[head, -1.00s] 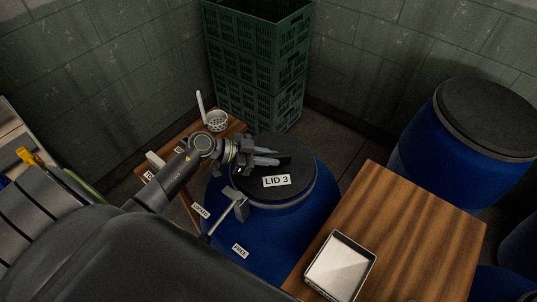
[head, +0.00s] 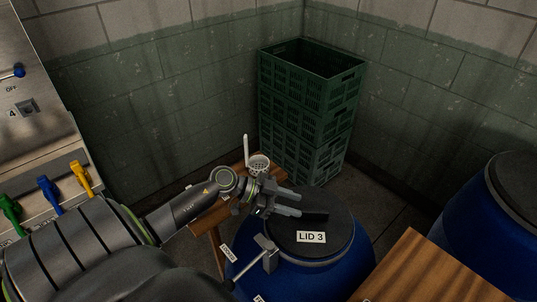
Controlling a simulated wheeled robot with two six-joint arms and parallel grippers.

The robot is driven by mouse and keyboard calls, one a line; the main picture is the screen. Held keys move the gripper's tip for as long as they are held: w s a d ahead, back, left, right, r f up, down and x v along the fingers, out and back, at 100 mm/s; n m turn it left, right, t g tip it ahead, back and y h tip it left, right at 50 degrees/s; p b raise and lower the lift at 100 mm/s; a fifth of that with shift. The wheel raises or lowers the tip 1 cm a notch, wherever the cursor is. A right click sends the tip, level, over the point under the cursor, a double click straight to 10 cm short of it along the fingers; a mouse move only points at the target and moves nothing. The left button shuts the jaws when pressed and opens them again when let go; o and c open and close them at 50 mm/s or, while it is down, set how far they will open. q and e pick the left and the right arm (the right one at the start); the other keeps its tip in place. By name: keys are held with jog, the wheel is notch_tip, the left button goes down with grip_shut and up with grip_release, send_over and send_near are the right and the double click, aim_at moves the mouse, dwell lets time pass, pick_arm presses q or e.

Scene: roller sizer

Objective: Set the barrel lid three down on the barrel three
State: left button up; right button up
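The dark round barrel lid three (head: 335,225), marked "LID 3", lies on top of the blue barrel three (head: 335,278) at the lower middle of the head view. It looks level, with a grey ring around the barrel's rim. A black bar-like handle (head: 316,217) stands out on the lid. My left gripper (head: 293,203) is over the lid's left far part, its two fingers apart, pointing right toward the handle. I see nothing held between them. Whether a finger touches the handle is unclear. My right gripper is not in view.
A grey lever (head: 266,246) juts at the barrel's left side. Stacked green crates (head: 308,115) stand in the corner behind. A wooden tabletop (head: 435,275) and another blue barrel (head: 468,225) are right.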

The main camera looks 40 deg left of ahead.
pick_arm(q)
jog(key=b+v, duration=0.1)
jog(key=v, duration=0.6)
jog(key=shift+s+a, duration=0.1)
jog(key=shift+s, duration=0.05)
dwell(0.5)
